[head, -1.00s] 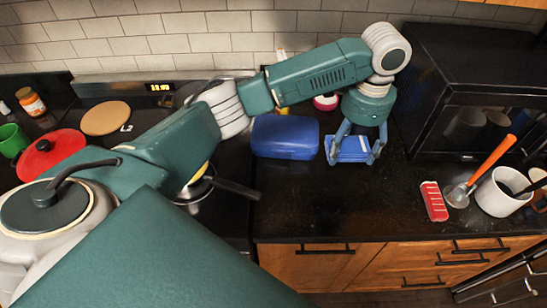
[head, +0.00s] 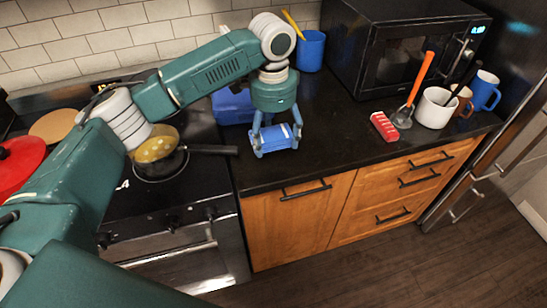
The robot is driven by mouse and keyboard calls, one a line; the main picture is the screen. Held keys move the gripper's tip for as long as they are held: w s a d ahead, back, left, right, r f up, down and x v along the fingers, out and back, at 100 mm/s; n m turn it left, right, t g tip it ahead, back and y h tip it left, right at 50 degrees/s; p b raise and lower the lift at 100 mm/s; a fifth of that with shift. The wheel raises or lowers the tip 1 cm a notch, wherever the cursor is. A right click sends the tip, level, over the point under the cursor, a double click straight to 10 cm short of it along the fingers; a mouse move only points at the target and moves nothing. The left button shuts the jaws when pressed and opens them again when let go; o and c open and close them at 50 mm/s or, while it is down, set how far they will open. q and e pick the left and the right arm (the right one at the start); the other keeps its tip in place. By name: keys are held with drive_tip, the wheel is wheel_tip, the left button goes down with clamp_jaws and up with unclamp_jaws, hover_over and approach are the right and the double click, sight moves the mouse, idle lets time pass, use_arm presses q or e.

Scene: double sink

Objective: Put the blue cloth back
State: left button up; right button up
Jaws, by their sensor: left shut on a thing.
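My left gripper (head: 278,148) points down over the black counter, in front of the blue box. It is shut on the blue cloth (head: 275,137), a small folded blue piece with white stripes, seen between its fingers. I cannot tell whether the cloth touches the counter or is held slightly above it. My right gripper is not in view.
A blue box (head: 232,107) stands behind the gripper, partly hidden. A pan (head: 160,165) on the stove has its handle reaching toward it. A red striped item (head: 384,126), a white mug (head: 436,107) and the microwave (head: 395,60) are right. Bare counter (head: 335,137) lies between.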

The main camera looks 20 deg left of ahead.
use_arm(q)
hover_over(274, 167)
wheel_tip(274, 167, down, 4)
drive_tip(key=shift+f+p, duration=0.1)
drive_tip(key=shift+p, duration=0.2)
drive_tip(key=shift+f, duration=0.35)
wheel_tip(274, 167, down, 3)
drive_tip(key=shift+f+p, duration=0.2)
drive_tip(key=shift+p, duration=0.25)
drive_tip(key=shift+f, duration=0.35)
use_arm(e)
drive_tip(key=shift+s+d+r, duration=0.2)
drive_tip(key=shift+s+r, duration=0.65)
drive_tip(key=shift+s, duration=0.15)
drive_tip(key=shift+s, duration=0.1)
use_arm(q)
drive_tip(key=o, duration=1)
drive_tip(key=shift+f, duration=0.1)
drive_tip(key=shift+o, duration=1)
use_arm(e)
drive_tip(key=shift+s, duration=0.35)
